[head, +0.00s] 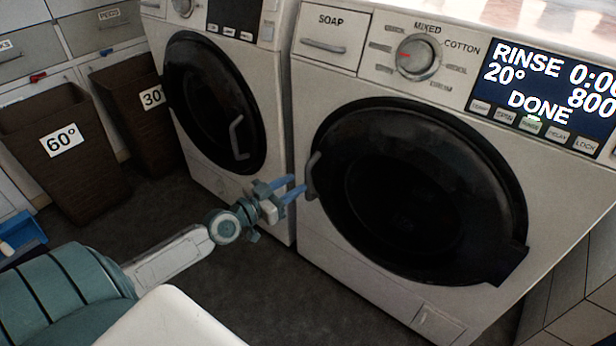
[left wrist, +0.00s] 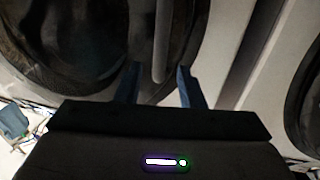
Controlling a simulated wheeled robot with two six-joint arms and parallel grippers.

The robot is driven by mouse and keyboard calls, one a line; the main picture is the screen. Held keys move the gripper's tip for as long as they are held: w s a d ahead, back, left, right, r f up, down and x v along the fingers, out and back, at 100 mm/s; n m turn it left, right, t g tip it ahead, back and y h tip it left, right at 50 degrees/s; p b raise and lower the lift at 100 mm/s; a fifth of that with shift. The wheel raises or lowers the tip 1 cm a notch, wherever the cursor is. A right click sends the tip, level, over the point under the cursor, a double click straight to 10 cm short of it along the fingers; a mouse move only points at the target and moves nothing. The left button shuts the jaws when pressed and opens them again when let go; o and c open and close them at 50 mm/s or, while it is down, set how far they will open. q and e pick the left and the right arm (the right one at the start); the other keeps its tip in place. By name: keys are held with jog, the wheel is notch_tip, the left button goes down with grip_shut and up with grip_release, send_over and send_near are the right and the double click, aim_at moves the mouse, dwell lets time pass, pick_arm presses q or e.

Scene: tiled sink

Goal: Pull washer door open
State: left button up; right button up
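The right washer has a round black door (head: 420,195), which looks closed. Its grey handle (head: 313,175) is on the door's left edge. My left gripper (head: 296,188) is open, with its blue fingers right by this handle. In the left wrist view, the handle bar (left wrist: 162,40) runs between the two spread fingers, and neither finger visibly touches it. The black door (left wrist: 70,45) fills that view's upper left. My right gripper is not in view.
A second washer with a closed black door (head: 205,95) and its own handle (head: 238,137) stands at the left. Brown baskets (head: 85,175) marked 60° and 30° stand further left. The dark floor (head: 290,295) before the washers looks clear. The display (head: 545,90) reads DONE.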

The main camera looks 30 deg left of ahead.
aim_at(308, 195)
pick_arm(q)
jog(key=shift+x, duration=2.8)
grip_shut()
